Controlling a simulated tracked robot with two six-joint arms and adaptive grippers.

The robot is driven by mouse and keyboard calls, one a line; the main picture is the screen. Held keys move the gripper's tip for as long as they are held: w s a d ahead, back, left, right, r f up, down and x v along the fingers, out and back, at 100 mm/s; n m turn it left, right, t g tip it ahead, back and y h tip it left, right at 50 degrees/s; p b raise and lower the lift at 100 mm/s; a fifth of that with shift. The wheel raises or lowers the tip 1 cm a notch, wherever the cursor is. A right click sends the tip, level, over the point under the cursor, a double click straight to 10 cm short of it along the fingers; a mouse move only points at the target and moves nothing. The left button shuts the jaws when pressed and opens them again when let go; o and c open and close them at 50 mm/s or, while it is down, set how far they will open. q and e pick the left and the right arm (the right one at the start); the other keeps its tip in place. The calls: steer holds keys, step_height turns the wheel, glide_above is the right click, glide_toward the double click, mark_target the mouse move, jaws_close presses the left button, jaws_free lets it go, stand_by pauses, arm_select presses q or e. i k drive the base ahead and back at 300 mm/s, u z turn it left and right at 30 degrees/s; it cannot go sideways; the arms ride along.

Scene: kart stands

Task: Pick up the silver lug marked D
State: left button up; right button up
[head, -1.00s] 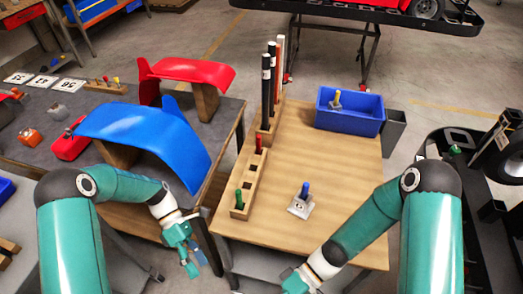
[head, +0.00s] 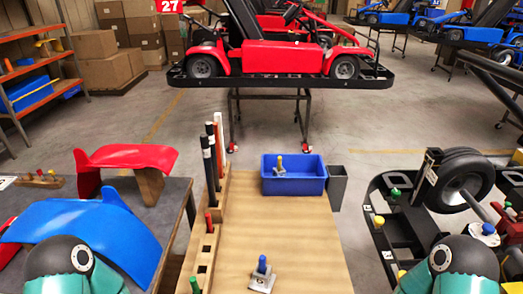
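A silver lug (head: 261,284) with a blue upright handle stands near the front of the wooden table. Any letter on it is too small to read. A yellow-handled piece (head: 280,170) stands in the blue bin (head: 294,186) at the back of the table; its marking is also unreadable. Another silver piece (head: 484,236) with a blue top is on the black kart frame at the right. Only the upper parts of my two arms show at the bottom corners. Both of my grippers are out of the picture.
A wooden rack (head: 205,247) with red and green pegs and tall black rods lines the wooden table's (head: 306,240) left edge. A dark bin (head: 337,182) stands beside the blue one. Blue and red body panels lie at left. The table's middle is clear.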

mark_target(259, 283)
steer(key=u, duration=1.3)
steer(key=k, duration=0.45)
steer(key=z, duration=0.3)
